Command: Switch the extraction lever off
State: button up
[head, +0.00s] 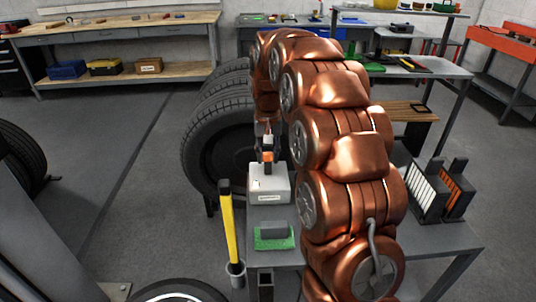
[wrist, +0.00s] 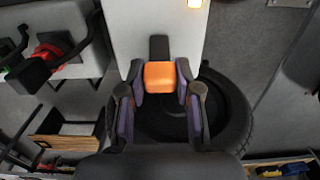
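The extraction lever shows as a dark stem with an orange grip (head: 267,156) on a light grey labelled box (head: 269,186). The box stands on the grey bench, just left of my copper arm. In the wrist view the orange grip (wrist: 159,77) sits between my fingertips, with the dark stem behind it. My gripper (wrist: 160,82) has a finger pad against each side of the grip, with no clear gap. In the head view my gripper (head: 265,135) is small and partly hidden by the arm.
A green block-like item (head: 274,237) lies on the bench in front of the box. A yellow-handled tool (head: 228,222) stands in a holder at the bench's left edge. A large tyre (head: 218,140) is behind the box. Filter-like panels (head: 430,194) stand at right.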

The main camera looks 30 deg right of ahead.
aim_at(268, 167)
grip_shut()
jog(key=shift+s+a+t+b, duration=0.15)
jog(key=shift+t+b, duration=0.15)
jog(key=shift+b, duration=0.2)
jog(key=s+t+b, duration=0.1)
jog(key=b, duration=0.1)
jog(key=s+t+h+b, duration=0.1)
jog(key=t+b, duration=0.1)
jog(key=shift+a+f+h+b, duration=0.1)
jog(key=shift+a+h+b, duration=0.2)
jog(key=shift+b, duration=0.05)
jog(key=s+t+b, duration=0.1)
jog(key=b, duration=0.1)
jog(key=t+h+b, duration=0.1)
jog(key=t+b, duration=0.1)
jog(key=shift+s+a+f+t+b, duration=0.1)
jog(key=shift+s+a+t+b, duration=0.2)
jog(key=shift+s+a, duration=0.1)
jog(key=shift+h, duration=0.3)
jog(key=o, duration=0.6)
grip_release()
jog(key=shift+o, duration=0.2)
